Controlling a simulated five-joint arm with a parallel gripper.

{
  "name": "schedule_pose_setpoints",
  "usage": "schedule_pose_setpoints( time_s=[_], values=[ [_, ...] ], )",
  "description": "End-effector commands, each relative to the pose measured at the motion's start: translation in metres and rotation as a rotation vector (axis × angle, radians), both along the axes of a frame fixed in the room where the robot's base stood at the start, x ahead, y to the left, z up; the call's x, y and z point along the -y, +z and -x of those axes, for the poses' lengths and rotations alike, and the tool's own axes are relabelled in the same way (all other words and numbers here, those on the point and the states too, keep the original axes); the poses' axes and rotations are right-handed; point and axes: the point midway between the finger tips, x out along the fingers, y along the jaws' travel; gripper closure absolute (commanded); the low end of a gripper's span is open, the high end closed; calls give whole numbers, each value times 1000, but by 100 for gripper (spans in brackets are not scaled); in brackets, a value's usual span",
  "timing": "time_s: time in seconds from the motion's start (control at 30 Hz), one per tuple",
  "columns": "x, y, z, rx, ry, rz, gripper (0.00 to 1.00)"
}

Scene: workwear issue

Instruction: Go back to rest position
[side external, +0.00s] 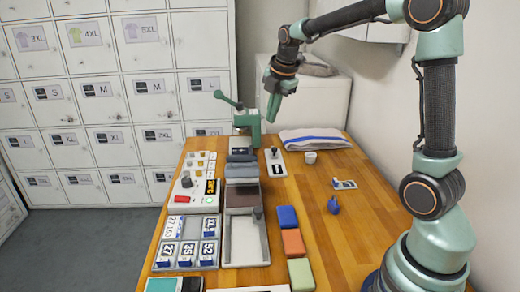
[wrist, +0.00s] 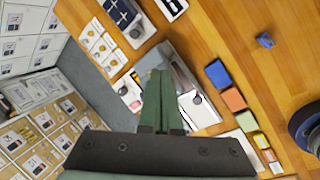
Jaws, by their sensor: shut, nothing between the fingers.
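My gripper (side external: 271,112) hangs in the air above the far end of the wooden table (side external: 350,222), pointing down. Its fingers are together with nothing between them. In the wrist view my gripper (wrist: 160,75) shows as two green fingers side by side, in front of the grey tray on the table. No object is held. The fingertips look close to the green lever press (side external: 246,120) in the side view, but I cannot tell the gap.
A control box (side external: 190,193) with a red button, number plates (side external: 186,254) and a grey tray (side external: 246,240) fill the left side. Blue, orange and green blocks (side external: 293,243) lie beside the tray. Lockers (side external: 120,90) stand behind.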

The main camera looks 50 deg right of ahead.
Motion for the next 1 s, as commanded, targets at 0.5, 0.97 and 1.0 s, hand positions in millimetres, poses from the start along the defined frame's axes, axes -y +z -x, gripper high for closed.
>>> schedule_pose_setpoints(
  time_s=[0.5, 0.97, 1.0],
  values=[
    [-106, 25, 108, 183, -920, -417, 100],
    [-141, 3, 163, 215, -1414, -686, 100],
    [-141, 3, 164, 215, -1421, -689, 100]
  ],
)
